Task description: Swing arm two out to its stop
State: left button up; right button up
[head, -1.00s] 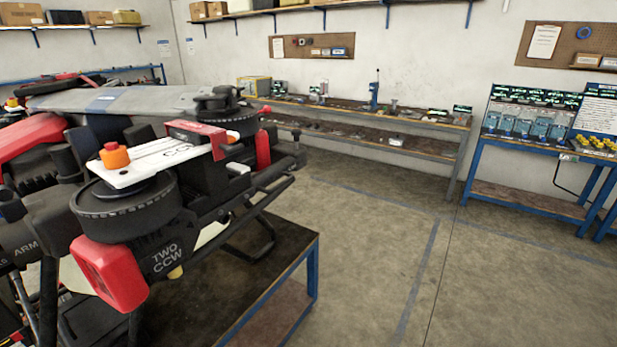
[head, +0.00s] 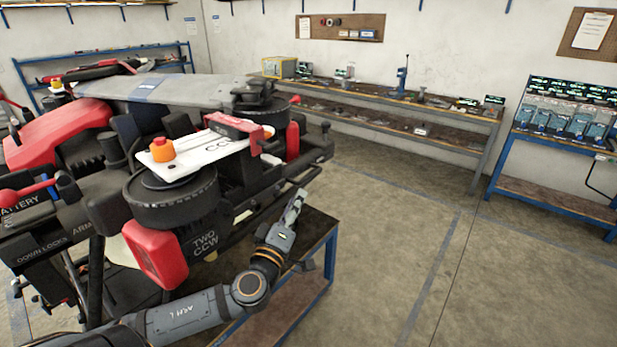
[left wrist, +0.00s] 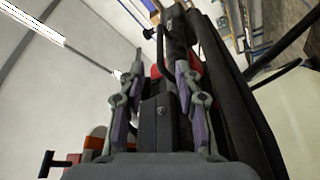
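Arm two (head: 205,243) of the spray drone is the black end piece lettered "TWO CCW", folded in along the drone's near side. A round black motor (head: 175,205) and a red cap (head: 155,257) are at its end. My left gripper (head: 297,200) points up just right of this end, beside the drone's side and above the bench; contact cannot be told. In the left wrist view, its two fingers (left wrist: 150,75) stand apart, open, with dark drone parts beyond them. Nothing is clearly held. My right gripper is in neither view.
The drone stands on a blue-framed bench (head: 322,240). A white plate (head: 210,146) with an orange knob (head: 162,149) lies over the motor. A long workbench (head: 440,140) runs along the back wall, with a blue rack (head: 560,190) at right. The floor (head: 400,225) to the right is clear.

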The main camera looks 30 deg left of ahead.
aim_at(309, 177)
pick_arm(q)
jog(key=x, duration=0.9)
jog(key=shift+r, duration=0.15)
jog(key=shift+w+a, duration=0.1)
jog(key=shift+w, duration=0.4)
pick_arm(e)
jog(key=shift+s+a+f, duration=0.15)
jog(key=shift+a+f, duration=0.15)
pick_arm(q)
jog(key=shift+c, duration=0.2)
grip_shut()
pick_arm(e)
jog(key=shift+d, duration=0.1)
